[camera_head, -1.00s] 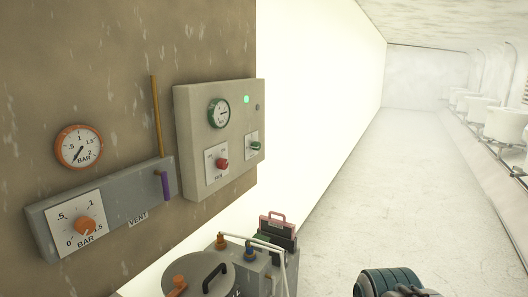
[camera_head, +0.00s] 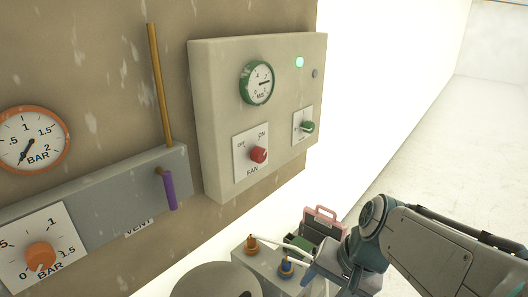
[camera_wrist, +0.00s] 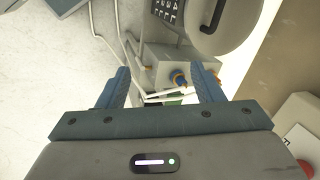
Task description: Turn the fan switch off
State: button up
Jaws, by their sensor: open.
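The fan switch is a red knob (camera_head: 258,154) on a white plate marked OFF, ON and FAN, low on the beige wall box (camera_head: 220,100). I cannot tell for sure which mark the knob points to. Part of a red knob (camera_wrist: 305,168) shows at the lower right edge of the wrist view. My gripper (camera_wrist: 160,82) is open, with nothing between its two blue fingers, and points down over the equipment below. In the head view my gripper (camera_head: 328,268) is below and to the right of the switch, apart from it.
The box also bears a green-rimmed gauge (camera_head: 257,83), a lit green lamp (camera_head: 299,62) and a green knob (camera_head: 308,127). To the left are an orange gauge (camera_head: 34,139), an orange knob (camera_head: 41,257) and a purple lever (camera_head: 169,190). A grey lid (camera_head: 215,282) stands below.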

jog(key=w+a+r+m+y, duration=0.1)
jog(key=w+a+m+y, duration=0.3)
jog(key=m+t+y+b, duration=0.3)
jog(key=m+t+y, duration=0.5)
jog(key=m, duration=0.6)
send_near(262, 156)
jog(key=shift+t+h, duration=0.5)
jog(key=p+x, duration=0.1)
jog(key=x, duration=0.8)
jog(key=shift+s+a+r+p, duration=0.15)
jog(key=shift+a+r+p, duration=0.05)
jog(key=shift+a+p, duration=0.2)
jog(key=shift+f, duration=0.1)
jog(key=c, duration=1)
